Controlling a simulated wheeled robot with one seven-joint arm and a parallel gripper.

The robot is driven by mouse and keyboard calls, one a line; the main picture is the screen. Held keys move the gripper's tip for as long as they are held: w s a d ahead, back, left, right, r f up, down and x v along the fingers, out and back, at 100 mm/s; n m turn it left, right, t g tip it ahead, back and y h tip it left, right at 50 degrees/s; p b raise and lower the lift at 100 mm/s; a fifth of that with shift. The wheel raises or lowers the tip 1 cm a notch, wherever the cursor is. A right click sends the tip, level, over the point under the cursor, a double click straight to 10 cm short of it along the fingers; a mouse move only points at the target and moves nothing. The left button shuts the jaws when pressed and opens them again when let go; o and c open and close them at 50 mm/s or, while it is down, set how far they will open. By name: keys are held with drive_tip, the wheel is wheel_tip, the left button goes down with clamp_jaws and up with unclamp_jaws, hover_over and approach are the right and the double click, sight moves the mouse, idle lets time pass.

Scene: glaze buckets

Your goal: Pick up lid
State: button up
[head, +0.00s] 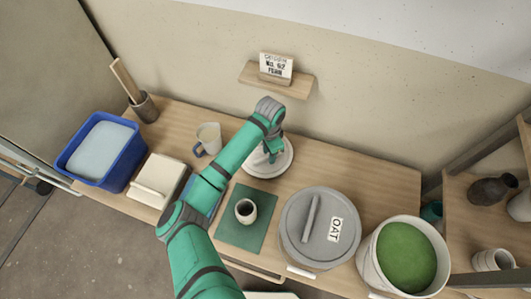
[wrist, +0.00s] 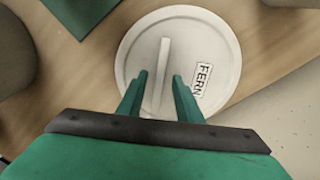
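A round white lid (head: 282,163) lies flat on the wooden table behind the green mat, partly hidden by my arm in the head view. In the wrist view the lid (wrist: 205,45) shows a raised bar handle (wrist: 163,70) and a label reading "FERN". My gripper (wrist: 160,78) is open over the lid, with one finger on each side of the bar handle. A gap shows between each finger and the handle. My gripper (head: 272,155) in the head view is pointed down at the lid; I cannot tell its exact height.
A grey lidded bucket marked "OAT" (head: 306,220) and an open bucket of green glaze (head: 406,255) stand at the right. A dark cup (head: 246,211) sits on the green mat (head: 240,236). A mug (head: 208,138) and a blue tub (head: 100,150) are at left.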

drive_tip(key=shift+f, duration=0.25)
idle(0.3)
drive_tip(key=shift+c, duration=0.3)
clamp_jaws()
drive_tip(key=shift+r, duration=0.15)
